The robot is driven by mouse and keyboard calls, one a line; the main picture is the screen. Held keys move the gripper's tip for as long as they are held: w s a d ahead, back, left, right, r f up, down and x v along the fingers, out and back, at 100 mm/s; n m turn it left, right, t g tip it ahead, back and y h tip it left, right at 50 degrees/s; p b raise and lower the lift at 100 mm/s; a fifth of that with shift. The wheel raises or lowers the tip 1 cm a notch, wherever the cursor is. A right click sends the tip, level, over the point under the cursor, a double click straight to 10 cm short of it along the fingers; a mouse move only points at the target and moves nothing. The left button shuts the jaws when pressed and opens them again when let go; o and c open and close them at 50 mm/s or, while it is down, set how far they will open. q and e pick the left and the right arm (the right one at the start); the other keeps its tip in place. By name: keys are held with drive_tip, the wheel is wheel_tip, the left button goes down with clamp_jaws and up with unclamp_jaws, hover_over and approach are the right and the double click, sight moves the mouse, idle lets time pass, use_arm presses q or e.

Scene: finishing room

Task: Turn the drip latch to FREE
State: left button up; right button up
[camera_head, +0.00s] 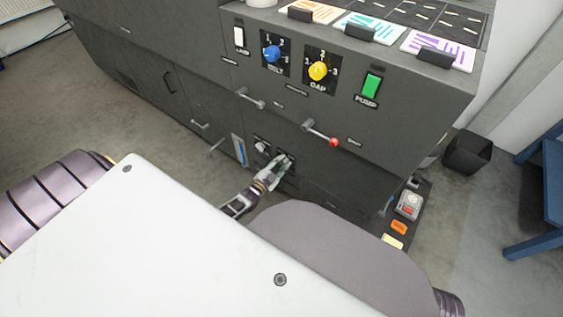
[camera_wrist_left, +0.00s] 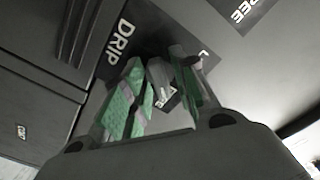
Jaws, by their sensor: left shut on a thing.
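The drip latch shows in the left wrist view as a small grey handle (camera_wrist_left: 160,78) on a dark plate marked DRIP (camera_wrist_left: 118,48). My left gripper (camera_wrist_left: 157,90) is shut on this handle, with a green-padded finger on either side of it. Letters ending in REE (camera_wrist_left: 244,12) show at the top, beyond the fingers. Another label by the right finger is mostly hidden. In the head view my left gripper (camera_head: 281,166) reaches the low front of the dark machine (camera_head: 345,165), and its fingers cover most of the latch. My right gripper is not in view.
Just left of the gripper is another small light knob (camera_head: 261,146). Above are a red-tipped lever (camera_head: 321,132), a grey lever (camera_head: 250,98), a blue knob (camera_head: 271,54), a yellow knob (camera_head: 318,71) and a green switch (camera_head: 372,85). A black bin (camera_head: 470,153) stands at right.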

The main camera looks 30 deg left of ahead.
use_arm(q)
drive_tip(key=shift+m, duration=0.6)
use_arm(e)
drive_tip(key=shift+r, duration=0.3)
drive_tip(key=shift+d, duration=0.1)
use_arm(q)
drive_tip(key=o, duration=0.7)
drive_tip(key=shift+d, duration=0.1)
drive_tip(key=shift+s, duration=0.1)
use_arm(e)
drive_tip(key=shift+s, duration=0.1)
use_arm(q)
drive_tip(key=shift+s+a, duration=0.15)
drive_tip(key=shift+s, duration=1.8)
drive_tip(key=shift+s+a, duration=0.2)
drive_tip(key=shift+s, duration=1.75)
drive_tip(key=shift+s+a, duration=0.15)
drive_tip(key=shift+s, duration=1.8)
drive_tip(key=shift+w, duration=0.1)
